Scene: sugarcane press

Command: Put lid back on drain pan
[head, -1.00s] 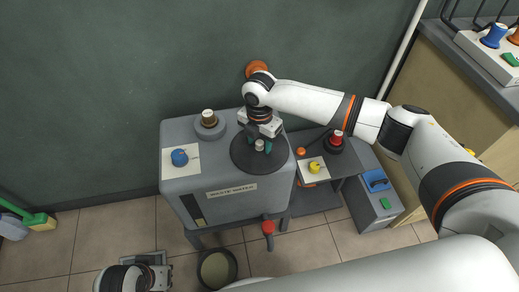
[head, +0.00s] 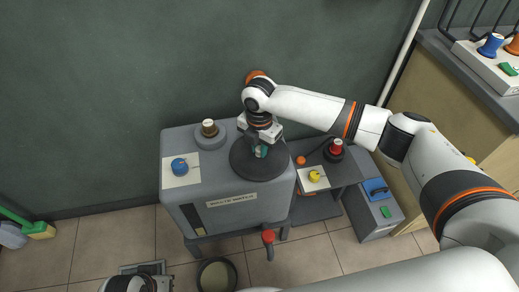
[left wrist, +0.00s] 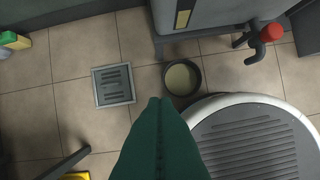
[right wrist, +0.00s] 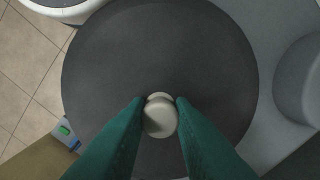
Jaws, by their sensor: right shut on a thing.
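A dark round lid (head: 250,172) with a pale knob (right wrist: 160,116) is at the top of the grey tank (head: 225,217). My right gripper (head: 261,151) comes from above and is shut on the knob. The wide lid (right wrist: 150,50) fills most of the right wrist view. I cannot tell whether it rests flat on the tank or is slightly raised. A dark round pan with pale contents (head: 215,276) stands on the floor at the tank's front; it also shows in the left wrist view (left wrist: 182,78). My left gripper (left wrist: 167,100) is shut and empty above the floor.
A red-handled tap (head: 268,238) sticks out from the tank's front. A blue knob (head: 179,166) and a brown-and-white knob (head: 209,128) are on the tank top. A side shelf holds a yellow knob (head: 314,176) and red button (head: 336,146). A floor drain grate (left wrist: 114,85) lies left of the pan.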

